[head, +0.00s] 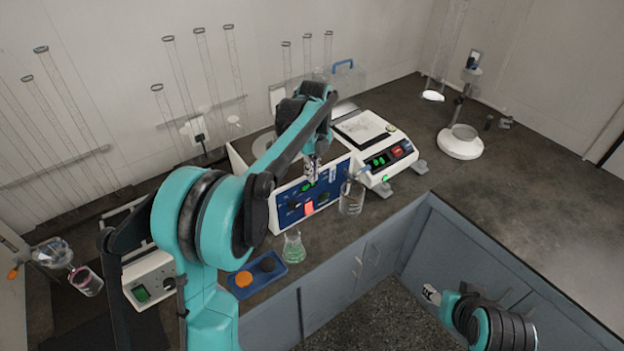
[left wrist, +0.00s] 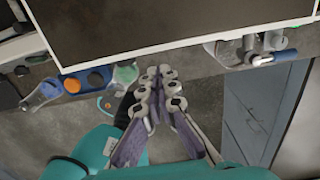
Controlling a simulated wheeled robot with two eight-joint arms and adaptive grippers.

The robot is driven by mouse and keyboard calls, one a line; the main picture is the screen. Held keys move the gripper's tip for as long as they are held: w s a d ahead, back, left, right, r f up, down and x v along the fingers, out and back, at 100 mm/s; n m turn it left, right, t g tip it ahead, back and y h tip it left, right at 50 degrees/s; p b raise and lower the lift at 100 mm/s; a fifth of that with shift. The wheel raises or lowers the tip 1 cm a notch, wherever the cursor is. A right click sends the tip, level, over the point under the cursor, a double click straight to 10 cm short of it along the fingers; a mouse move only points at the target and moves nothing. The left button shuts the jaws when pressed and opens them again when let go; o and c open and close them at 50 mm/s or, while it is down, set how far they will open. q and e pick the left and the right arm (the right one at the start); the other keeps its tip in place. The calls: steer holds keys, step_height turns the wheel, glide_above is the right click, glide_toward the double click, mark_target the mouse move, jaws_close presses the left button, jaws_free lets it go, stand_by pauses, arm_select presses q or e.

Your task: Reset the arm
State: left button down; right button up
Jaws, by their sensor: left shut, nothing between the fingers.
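My left arm reaches in from the left over the counter. My left gripper (head: 311,175) points down in front of the blue control panel (head: 298,200) of a white device. In the left wrist view, the fingers of my left gripper (left wrist: 160,82) are together with nothing between them. A dark panel with a pale edge (left wrist: 150,48) lies just beyond the fingertips there. My right arm shows low at the right, away from the counter. A small pale end (head: 432,294) on it is probably my right gripper; its fingers are too small to read.
A glass beaker (head: 352,197) stands close right of the left gripper. A flask with green liquid (head: 293,247) and a blue tray (head: 257,273) are near the front edge. A white balance (head: 374,143) stands behind. The counter at the right (head: 500,190) is mostly clear.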

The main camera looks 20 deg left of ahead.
stand_by(0.4)
arm_select(q)
steer(key=s+r+n+t, duration=0.2)
steer(key=s+r+n, duration=0.1)
steer(key=s+n, duration=0.35)
steer(key=s+r+n+t, duration=0.1)
steer(key=s+r+n, duration=0.1)
steer(key=s+n, duration=0.5)
steer(key=s+d+f+n+t, duration=0.1)
steer(key=s+f+n+t, duration=0.3)
steer(key=s+n, duration=0.8)
steer(key=shift+s+f, duration=0.65)
